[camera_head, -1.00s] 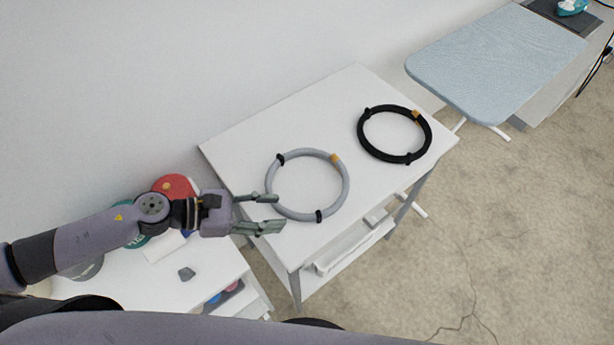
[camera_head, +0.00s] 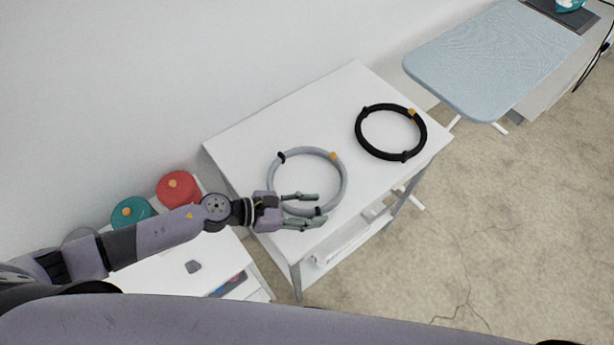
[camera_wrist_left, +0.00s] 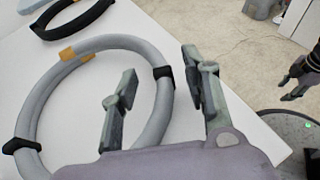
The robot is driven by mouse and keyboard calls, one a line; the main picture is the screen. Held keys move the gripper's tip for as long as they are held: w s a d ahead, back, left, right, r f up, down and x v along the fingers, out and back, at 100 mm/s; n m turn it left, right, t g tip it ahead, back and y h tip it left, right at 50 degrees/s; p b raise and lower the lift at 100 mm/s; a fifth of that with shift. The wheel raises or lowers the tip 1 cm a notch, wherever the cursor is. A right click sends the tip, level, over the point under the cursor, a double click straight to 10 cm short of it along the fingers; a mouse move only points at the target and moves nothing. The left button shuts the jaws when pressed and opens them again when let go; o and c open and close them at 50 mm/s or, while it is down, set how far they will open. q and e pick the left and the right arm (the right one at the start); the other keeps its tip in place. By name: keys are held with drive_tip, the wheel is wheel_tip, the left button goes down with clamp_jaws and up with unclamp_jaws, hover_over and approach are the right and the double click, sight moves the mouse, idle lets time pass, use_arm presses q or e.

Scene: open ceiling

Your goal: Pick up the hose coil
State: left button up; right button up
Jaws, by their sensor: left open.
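A grey hose coil (camera_head: 344,187) with black clips and an orange band lies flat on the white table (camera_head: 270,126). A black hose coil (camera_head: 362,139) with an orange band lies farther right on the same table. My left gripper (camera_head: 312,210) is open over the near edge of the grey coil. In the left wrist view, the fingers (camera_wrist_left: 160,95) stand on either side of the grey coil's tube (camera_wrist_left: 166,100), near a black clip. I cannot tell their exact height over it. The black coil also shows in the wrist view (camera_wrist_left: 75,25).
A white cabinet (camera_head: 180,270) at lower left holds red (camera_head: 178,188) and teal (camera_head: 130,211) round things and a small dark object (camera_head: 193,266). A blue ironing board (camera_head: 490,60) stands at upper right. The floor at right is clear.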

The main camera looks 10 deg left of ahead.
use_arm(q)
drive_tip(key=shift+c, duration=0.4)
clamp_jaws()
idle(0.4)
